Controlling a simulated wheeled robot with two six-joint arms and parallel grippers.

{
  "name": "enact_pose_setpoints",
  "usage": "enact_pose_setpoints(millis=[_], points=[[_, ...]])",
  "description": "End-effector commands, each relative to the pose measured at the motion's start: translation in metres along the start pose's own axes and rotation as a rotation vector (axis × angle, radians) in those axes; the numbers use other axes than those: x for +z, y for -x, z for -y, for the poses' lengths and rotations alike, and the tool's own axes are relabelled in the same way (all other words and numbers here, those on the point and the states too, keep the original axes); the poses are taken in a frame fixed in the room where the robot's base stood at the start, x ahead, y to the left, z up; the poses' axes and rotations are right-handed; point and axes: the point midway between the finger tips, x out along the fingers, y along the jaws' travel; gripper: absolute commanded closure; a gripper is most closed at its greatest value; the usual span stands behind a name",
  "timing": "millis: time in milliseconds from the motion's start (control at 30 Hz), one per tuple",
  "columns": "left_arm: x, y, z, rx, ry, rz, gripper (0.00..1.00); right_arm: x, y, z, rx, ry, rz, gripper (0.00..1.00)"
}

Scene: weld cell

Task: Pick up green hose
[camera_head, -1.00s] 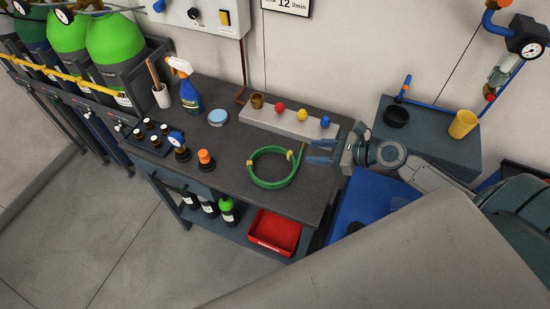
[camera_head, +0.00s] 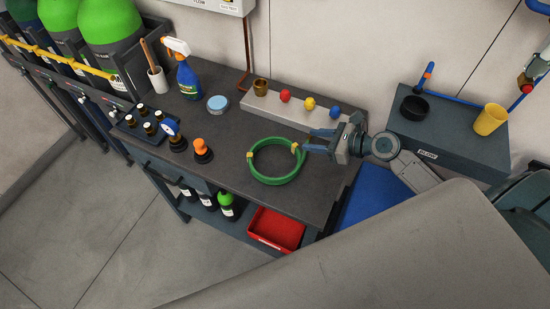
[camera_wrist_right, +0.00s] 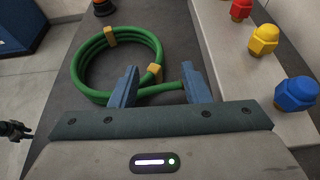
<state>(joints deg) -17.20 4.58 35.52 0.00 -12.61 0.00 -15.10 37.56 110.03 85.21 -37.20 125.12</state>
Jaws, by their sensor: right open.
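The green hose (camera_head: 275,180) is a coil with yellow bands, lying flat on the dark bench top near its front right. In the right wrist view the coil (camera_wrist_right: 77,75) lies ahead of the fingers, with a band and the hose's loose end near and between the fingertips. My right gripper (camera_head: 308,141) is open and empty, coming in from the right at the coil's right edge; its two blue fingers (camera_wrist_right: 158,84) also show in the right wrist view. I cannot tell whether they touch the hose. At the left edge of the right wrist view is a dark gripper-like part.
A grey block (camera_head: 330,134) with red, yellow and blue knobs stands behind the coil. An orange-topped part (camera_head: 202,150) stands to its left. A spray bottle (camera_head: 187,80) and a blue tin (camera_head: 217,103) are farther back. A red tray (camera_head: 276,232) sits on the lower shelf.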

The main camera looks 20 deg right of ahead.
Motion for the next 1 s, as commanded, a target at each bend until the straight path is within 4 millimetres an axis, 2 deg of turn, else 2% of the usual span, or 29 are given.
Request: enact_pose_setpoints(millis=[200,467,800,1000], points=[[-0.001,0.005,0.0,0.0,0.0,0.0,0.63,0.001,-0.021,0.0,-0.001,-0.002,0.002,0.58],[-0.002,0.01,0.0,0.0,0.0,0.0,0.63,0.001,-0.034,-0.001,0.0,-0.002,0.001,0.58],[-0.003,0.024,0.001,0.001,0.0,-0.001,0.63,-0.002,-0.072,-0.004,-0.001,-0.002,0.002,0.58],[-0.003,0.024,0.001,0.001,0.0,-0.001,0.63,-0.004,-0.077,-0.004,0.0,0.001,-0.002,0.58]])
